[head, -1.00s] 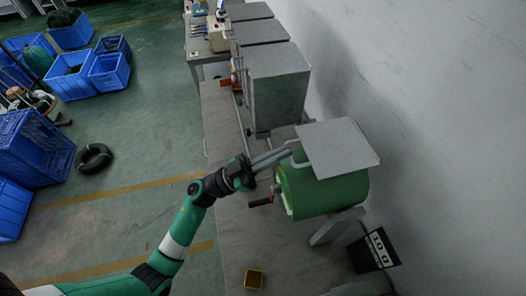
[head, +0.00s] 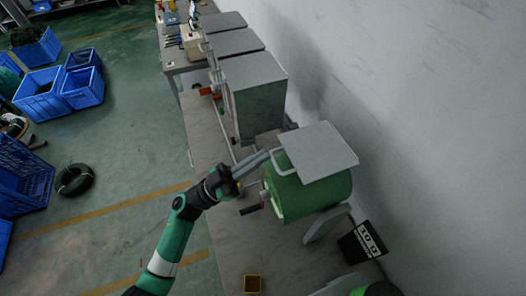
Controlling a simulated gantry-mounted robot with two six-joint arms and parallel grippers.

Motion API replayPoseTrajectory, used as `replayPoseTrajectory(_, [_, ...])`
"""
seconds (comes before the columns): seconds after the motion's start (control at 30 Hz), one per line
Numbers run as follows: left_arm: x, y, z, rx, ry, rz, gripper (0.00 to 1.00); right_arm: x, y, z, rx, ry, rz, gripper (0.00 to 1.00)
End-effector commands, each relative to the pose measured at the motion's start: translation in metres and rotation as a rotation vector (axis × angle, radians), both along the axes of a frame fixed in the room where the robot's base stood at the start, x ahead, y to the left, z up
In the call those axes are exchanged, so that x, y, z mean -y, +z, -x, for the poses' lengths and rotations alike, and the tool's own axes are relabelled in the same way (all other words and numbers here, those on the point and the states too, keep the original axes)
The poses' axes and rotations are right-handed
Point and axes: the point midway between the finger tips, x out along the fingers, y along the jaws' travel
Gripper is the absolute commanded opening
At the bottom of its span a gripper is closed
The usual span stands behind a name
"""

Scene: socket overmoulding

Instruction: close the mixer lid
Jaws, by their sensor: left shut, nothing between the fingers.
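The mixer is a green drum (head: 300,198) lying on its side on a stand on the bench. Its flat grey lid (head: 320,153) sits over the top of the drum; I cannot tell whether it is fully down. A pale loop handle (head: 282,170) sticks out from the lid's left edge. My left gripper (head: 268,155) is shut and empty, with its long grey fingers reaching to the handle from the left. I cannot tell whether they touch it. My right gripper is not in view.
A crank with a dark grip (head: 250,209) sticks out left of the drum. A dark control box (head: 362,243) stands at the right near the wall. A small yellow-edged box (head: 252,284) lies on the bench (head: 235,245). A tall grey cabinet (head: 255,100) stands behind the mixer.

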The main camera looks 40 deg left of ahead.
Motion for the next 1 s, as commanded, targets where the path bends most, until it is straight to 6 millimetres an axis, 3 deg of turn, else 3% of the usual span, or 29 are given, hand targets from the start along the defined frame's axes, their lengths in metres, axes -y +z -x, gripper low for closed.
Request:
replayPoseTrajectory(0.03, [-0.009,-0.02,0.012,-0.01,0.01,0.003,0.0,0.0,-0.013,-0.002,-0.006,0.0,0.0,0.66])
replayPoseTrajectory(0.1, [-0.018,-0.029,0.027,-0.008,0.009,0.002,0.0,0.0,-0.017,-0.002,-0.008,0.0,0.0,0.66])
replayPoseTrajectory(0.3, [-0.034,-0.046,0.056,-0.005,0.006,0.001,0.0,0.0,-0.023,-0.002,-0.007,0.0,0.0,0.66])
replayPoseTrajectory(0.43, [-0.037,-0.05,0.064,-0.004,0.003,0.001,0.0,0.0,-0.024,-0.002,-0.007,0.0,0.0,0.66])
replayPoseTrajectory(0.87, [-0.036,-0.048,0.064,-0.004,-0.004,0.001,0.0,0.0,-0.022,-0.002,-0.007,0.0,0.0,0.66])
replayPoseTrajectory(0.93, [-0.027,-0.038,0.061,0.006,-0.03,-0.006,0.0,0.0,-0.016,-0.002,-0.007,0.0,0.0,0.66])
replayPoseTrajectory(1.0, [-0.012,-0.012,0.053,0.046,-0.079,-0.03,0.0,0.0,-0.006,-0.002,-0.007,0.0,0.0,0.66])
